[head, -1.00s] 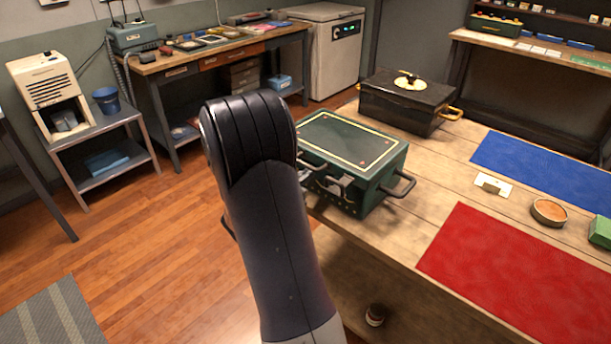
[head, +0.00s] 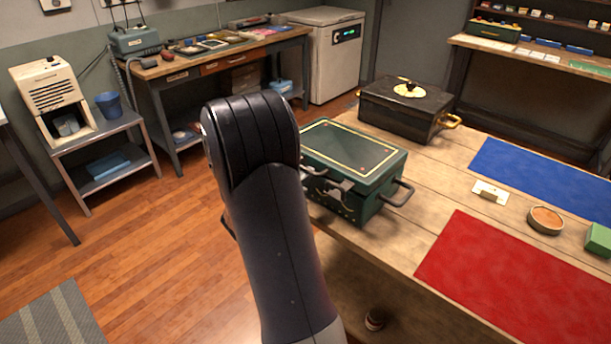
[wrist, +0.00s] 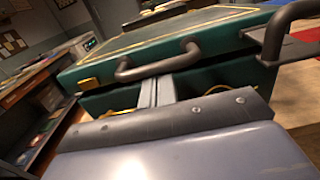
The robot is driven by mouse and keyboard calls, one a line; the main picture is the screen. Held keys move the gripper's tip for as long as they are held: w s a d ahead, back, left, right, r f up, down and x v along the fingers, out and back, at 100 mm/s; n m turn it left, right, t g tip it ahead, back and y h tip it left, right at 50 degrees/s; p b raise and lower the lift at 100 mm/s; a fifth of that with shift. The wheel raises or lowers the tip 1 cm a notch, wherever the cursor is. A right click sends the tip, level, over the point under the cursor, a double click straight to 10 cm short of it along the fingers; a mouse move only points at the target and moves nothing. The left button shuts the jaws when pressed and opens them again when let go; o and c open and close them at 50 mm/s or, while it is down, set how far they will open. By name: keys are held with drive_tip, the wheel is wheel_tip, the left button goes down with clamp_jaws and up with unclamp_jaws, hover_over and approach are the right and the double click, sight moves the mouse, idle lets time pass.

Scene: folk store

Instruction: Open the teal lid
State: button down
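The teal lid (head: 352,146), with a yellow border line, sits on a dark teal box (head: 375,207) at the near left edge of the wooden table. It looks closed or nearly so. In the wrist view the lid's front edge (wrist: 222,52) crosses the picture, with a dark bail handle (wrist: 157,66) on it. My gripper (wrist: 155,82) has its two grey fingers close together, just below that handle in front of the box. I see nothing between them; whether they touch the handle is unclear. In the head view my arm hides part of the box's left side.
A dark box (head: 405,108) with gold handles stands behind the teal one. A red mat (head: 520,275), a blue mat (head: 550,175), a small round dish (head: 545,220) and a green block (head: 600,240) lie to the right. Bare tabletop (head: 425,215) separates the teal box from the red mat.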

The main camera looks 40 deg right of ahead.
drive_tip(key=shift+r+p, duration=0.6)
drive_tip(key=shift+r, duration=0.45)
drive_tip(key=shift+d+r+p, duration=0.1)
drive_tip(key=shift+r+p, duration=0.5)
drive_tip(key=shift+r, duration=0.25)
drive_tip(key=shift+d+r+p, duration=0.1)
drive_tip(key=shift+r+p, duration=0.2)
drive_tip(key=shift+r, duration=0.25)
drive_tip(key=shift+d+r+p, duration=0.15)
drive_tip(key=shift+r+p, duration=0.3)
drive_tip(key=shift+r, duration=0.15)
drive_tip(key=shift+d+r+p, duration=0.15)
drive_tip(key=shift+r+p, duration=0.3)
drive_tip(key=shift+r, duration=0.25)
